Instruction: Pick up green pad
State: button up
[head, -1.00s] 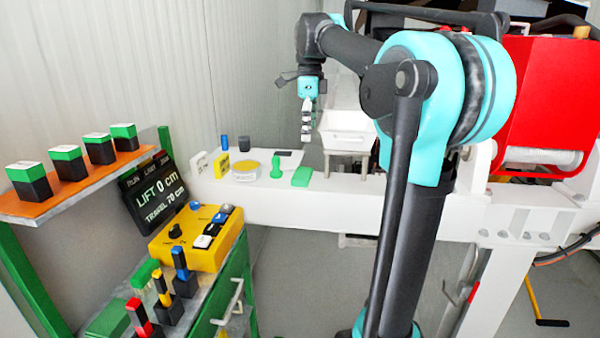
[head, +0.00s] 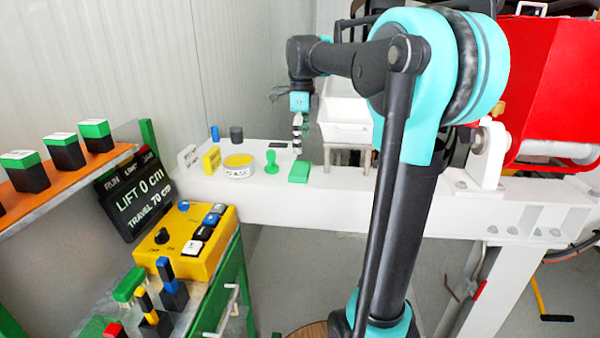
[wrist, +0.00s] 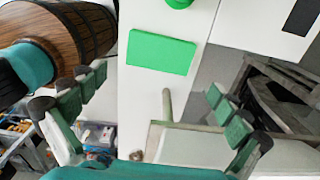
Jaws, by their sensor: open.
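The green pad (head: 299,172) is a flat green block lying on the white beam (head: 340,196), to the right of a green stamp-like piece (head: 271,163). In the wrist view the pad (wrist: 161,50) lies on the white surface, ahead of the fingertips and between their lines. My gripper (head: 297,148) hangs pointing down above the beam, just over and behind the pad in the head view. In the wrist view its two fingers (wrist: 152,90) are spread wide, with nothing between them touching the pad.
A white tray (head: 345,112) stands close to the right of my gripper. A yellow-topped tin (head: 238,168), a yellow block (head: 212,160) and a dark cylinder (head: 236,134) stand left of the pad. A yellow control box (head: 188,240) is at the lower left.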

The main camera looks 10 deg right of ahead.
aim_at(301, 168)
jog(key=shift+f, duration=3.95)
jog(key=shift+c, duration=0.2)
jog(key=c, duration=0.7)
jog(key=shift+o, duration=0.2)
notch_tip(301, 168, up, 20)
